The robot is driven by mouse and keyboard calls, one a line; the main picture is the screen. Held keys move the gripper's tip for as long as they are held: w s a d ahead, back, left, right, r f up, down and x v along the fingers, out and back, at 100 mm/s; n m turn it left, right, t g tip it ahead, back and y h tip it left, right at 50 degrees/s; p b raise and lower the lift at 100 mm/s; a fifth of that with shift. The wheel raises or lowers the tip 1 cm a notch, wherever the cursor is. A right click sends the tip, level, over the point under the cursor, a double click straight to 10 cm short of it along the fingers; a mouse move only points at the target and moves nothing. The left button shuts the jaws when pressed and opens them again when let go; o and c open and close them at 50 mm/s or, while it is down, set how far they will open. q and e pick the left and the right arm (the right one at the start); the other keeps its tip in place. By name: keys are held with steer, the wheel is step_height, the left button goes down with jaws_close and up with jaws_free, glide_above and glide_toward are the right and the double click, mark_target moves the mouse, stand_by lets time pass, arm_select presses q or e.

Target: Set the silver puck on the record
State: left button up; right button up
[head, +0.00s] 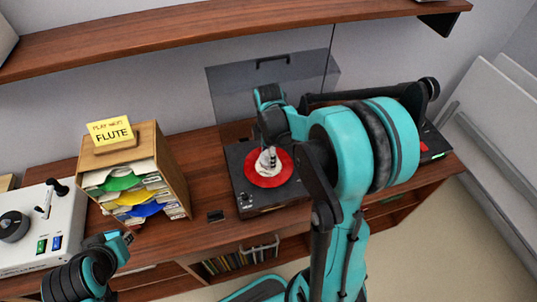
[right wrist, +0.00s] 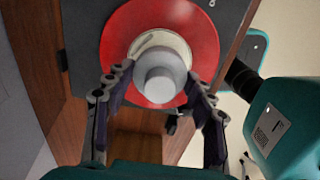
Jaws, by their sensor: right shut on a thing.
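The red record (head: 256,180) with a pale centre lies on the dark turntable (head: 246,200); it also shows in the right wrist view (right wrist: 122,45). My right gripper (right wrist: 160,82) is shut on the silver puck (right wrist: 160,82), a round grey piece with a narrower top. The puck is in front of the record's pale label in the right wrist view; whether it touches the record I cannot tell. In the head view my right gripper (head: 270,157) is over the record's middle and partly hides it. My left gripper (head: 118,240) is at the lower left, away from the turntable; its fingers are unclear.
The turntable's clear lid (head: 225,90) stands raised behind it. A wooden sleeve rack (head: 178,170) with a yellow "FLUTE" sign (head: 112,133) stands left of it. A white device (head: 45,225) with knobs is at far left. A shelf (head: 200,35) runs above.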

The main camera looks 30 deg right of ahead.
steer(key=shift+f+b, duration=1)
steer(key=shift+f, duration=0.25)
stand_by(0.3)
steer(key=o, duration=1.8)
steer(key=shift+r, duration=0.1)
steer(key=shift+r+p, duration=1.95)
steer(key=shift+r, duration=0.55)
